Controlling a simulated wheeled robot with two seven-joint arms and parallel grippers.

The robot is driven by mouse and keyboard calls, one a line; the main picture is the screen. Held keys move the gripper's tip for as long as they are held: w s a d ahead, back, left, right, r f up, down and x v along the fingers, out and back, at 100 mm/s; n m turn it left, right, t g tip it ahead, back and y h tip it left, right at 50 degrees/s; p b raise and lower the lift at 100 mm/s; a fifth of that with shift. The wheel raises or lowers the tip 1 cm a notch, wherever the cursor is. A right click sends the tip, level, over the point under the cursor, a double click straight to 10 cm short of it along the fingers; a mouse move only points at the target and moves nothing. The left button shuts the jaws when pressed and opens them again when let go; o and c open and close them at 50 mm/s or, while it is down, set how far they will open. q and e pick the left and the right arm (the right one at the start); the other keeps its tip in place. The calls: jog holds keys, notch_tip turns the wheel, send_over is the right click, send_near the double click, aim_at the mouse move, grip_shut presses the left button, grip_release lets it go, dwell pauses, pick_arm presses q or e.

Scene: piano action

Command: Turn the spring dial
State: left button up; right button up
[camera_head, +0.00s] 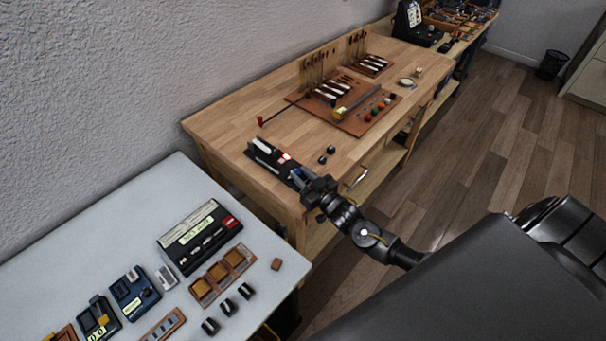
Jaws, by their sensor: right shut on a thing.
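A narrow black device (266,158) with a white block, a lit red spot and a blue part lies at the near left end of the wooden bench. My right gripper (304,181) reaches in from the lower right and is at the right end of this device, beside the blue part. It is shut on a small part there, which seems to be the spring dial; the jaws hide it and its angle cannot be read. My left gripper is not in view.
A grey table (100,215) at lower left carries a black display box (200,237) and small devices.

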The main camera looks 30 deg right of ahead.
jog(key=shift+a+m+h, duration=0.1)
jog(key=shift+m+h, duration=0.6)
jog(key=shift+h, duration=0.4)
jog(key=o, duration=1)
jog(key=shift+s+f, duration=0.1)
jog(key=shift+s, duration=0.4)
jog(key=s+b, duration=0.2)
jog(key=s, duration=0.7)
jog(key=shift+s+d, duration=0.25)
jog(key=shift+s, duration=0.15)
